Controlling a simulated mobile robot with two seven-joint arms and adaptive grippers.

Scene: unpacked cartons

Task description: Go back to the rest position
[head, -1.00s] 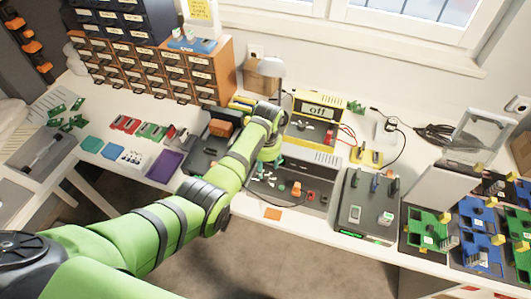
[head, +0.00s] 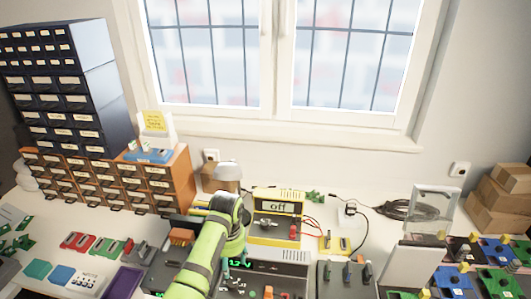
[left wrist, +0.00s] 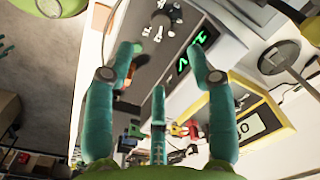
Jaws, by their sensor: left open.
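My left gripper (head: 226,268) hangs over the white bench in the head view. The lit display (left wrist: 196,48) lies behind the fingers there. I do not see my right gripper in the head view.
Drawer cabinets (head: 110,183) stand at left. Circuit boards (head: 455,280) and cardboard boxes (head: 500,200) are at right. The space above the bench towards the window is clear.

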